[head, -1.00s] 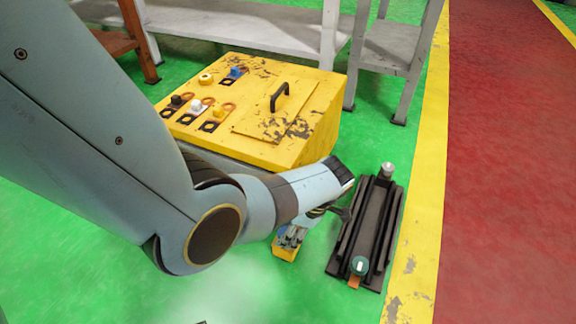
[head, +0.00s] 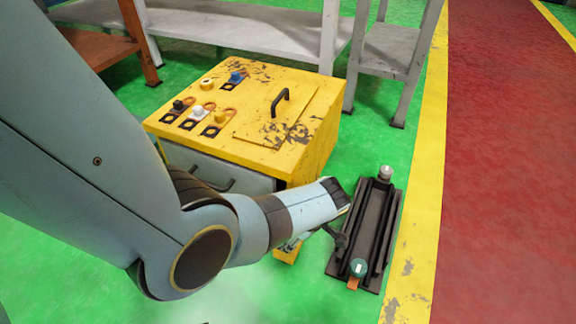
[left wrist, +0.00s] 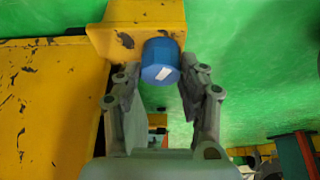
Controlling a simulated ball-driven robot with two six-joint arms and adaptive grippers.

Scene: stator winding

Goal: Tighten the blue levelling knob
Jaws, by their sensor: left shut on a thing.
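The blue levelling knob (left wrist: 160,60), with a white mark on its end, sits on a yellow bracket (left wrist: 122,40) at the foot of the yellow cabinet. In the left wrist view my left gripper (left wrist: 160,78) has one finger on each side of the knob and is shut on it. In the head view my left gripper (head: 292,245) is low by the cabinet's near corner, beside the yellow foot (head: 286,257). My forearm and wrist hide most of it, and the knob cannot be made out there. My right gripper is not in view.
The yellow cabinet (head: 318,128) has a black handle, several small knobs on top and a grey drawer front (head: 215,170). A dark rail fixture (head: 370,230) lies on the floor close right of my wrist. Grey benches (head: 250,30) stand behind. Green floor is open at the front.

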